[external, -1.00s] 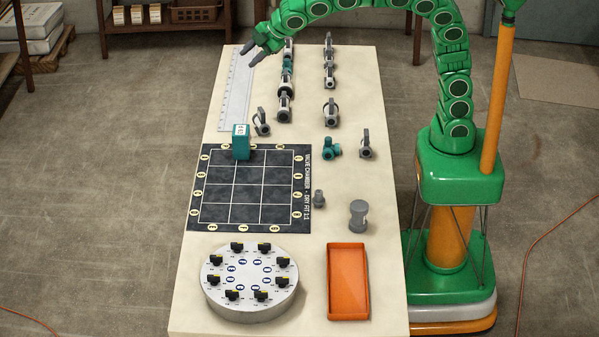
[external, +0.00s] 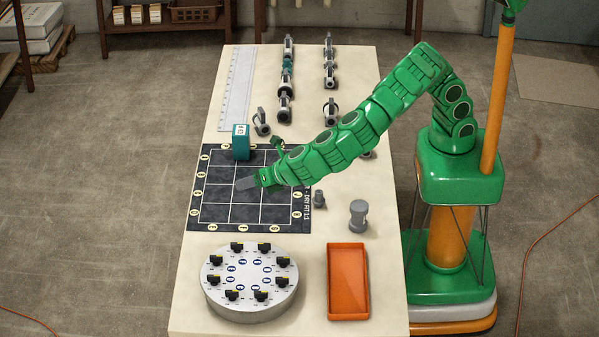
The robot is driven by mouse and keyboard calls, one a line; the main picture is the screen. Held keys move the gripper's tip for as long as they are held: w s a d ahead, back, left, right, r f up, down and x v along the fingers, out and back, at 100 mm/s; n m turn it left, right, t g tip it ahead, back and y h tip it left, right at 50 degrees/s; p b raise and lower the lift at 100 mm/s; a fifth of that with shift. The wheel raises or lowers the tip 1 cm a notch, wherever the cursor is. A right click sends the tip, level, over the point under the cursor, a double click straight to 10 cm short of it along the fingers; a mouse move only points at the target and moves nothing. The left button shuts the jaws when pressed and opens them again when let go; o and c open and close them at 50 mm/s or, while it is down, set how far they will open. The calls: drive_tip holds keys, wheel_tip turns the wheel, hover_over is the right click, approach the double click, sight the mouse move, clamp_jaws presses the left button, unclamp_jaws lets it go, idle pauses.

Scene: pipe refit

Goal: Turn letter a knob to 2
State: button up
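A round grey dial plate (external: 250,305) stands at the near left of the table. It carries a ring of several black knobs, one of them a knob at the top (external: 264,249), around blue round labels. The letters and the numbers are too small to read, so I cannot tell which knob is a or where it points. My gripper (external: 244,184) hangs over the middle of the black grid mat (external: 208,217), behind the dial plate and apart from it.
A teal block (external: 241,143) stands at the mat's far edge. An orange tray (external: 348,283) lies at the near right, with a grey cylinder (external: 358,214) behind it. Several pipe fittings and a white ruler (external: 236,90) fill the far part. Space around the dial plate is clear.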

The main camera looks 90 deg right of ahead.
drive_tip(key=s+a+f+n+t+y, duration=0.15)
drive_tip(key=s+a+f+n, duration=0.45)
drive_tip(key=a, duration=0.6)
drive_tip(key=n+t+y, duration=0.2)
drive_tip(key=n+y, duration=0.1)
drive_tip(key=n, duration=0.1)
approach(283, 278)
drive_tip(key=w, duration=0.3)
drive_tip(key=shift+g+h, duration=0.25)
drive_tip(key=shift+f+x, duration=0.2)
drive_tip(key=shift+x, duration=1.7)
drive_tip(key=shift+f+x, duration=0.15)
drive_tip(key=shift+x, duration=1.75)
drive_tip(key=shift+s, duration=0.2)
drive_tip(key=shift+a, duration=0.1)
clamp_jaws()
